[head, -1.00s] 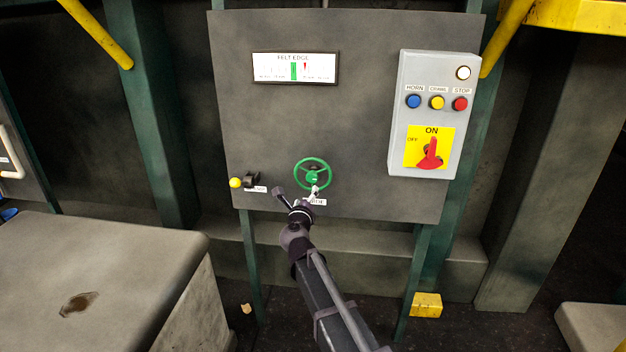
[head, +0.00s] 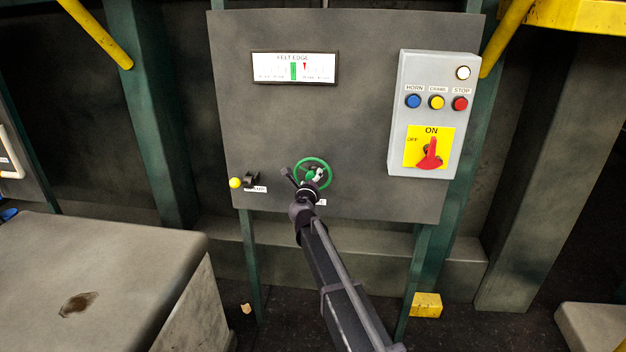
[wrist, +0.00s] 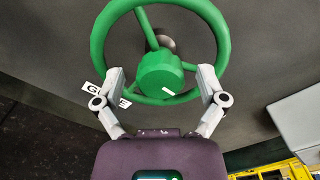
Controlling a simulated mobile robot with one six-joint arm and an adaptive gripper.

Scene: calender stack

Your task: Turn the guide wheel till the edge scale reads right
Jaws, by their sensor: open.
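The green guide wheel (head: 327,163) is on the lower middle of the grey panel. In the wrist view the wheel (wrist: 97,40) fills the upper middle, with its round hub (wrist: 160,74) facing me. My gripper (wrist: 162,80) is open, its two fingers apart on either side of the hub over the lower rim; I cannot tell whether they touch it. In the head view my gripper (head: 317,176) covers the lower part of the wheel. The edge scale (head: 273,75), titled FELT EDGE, shows a green band (head: 293,71) and a red pointer (head: 305,66) just right of it.
A black clamp with a yellow knob (head: 236,183) sits left of the wheel. A grey switch box (head: 407,90) with buttons and a red rotary switch (head: 430,155) at ON is at the right. A large block (head: 130,260) stands front left.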

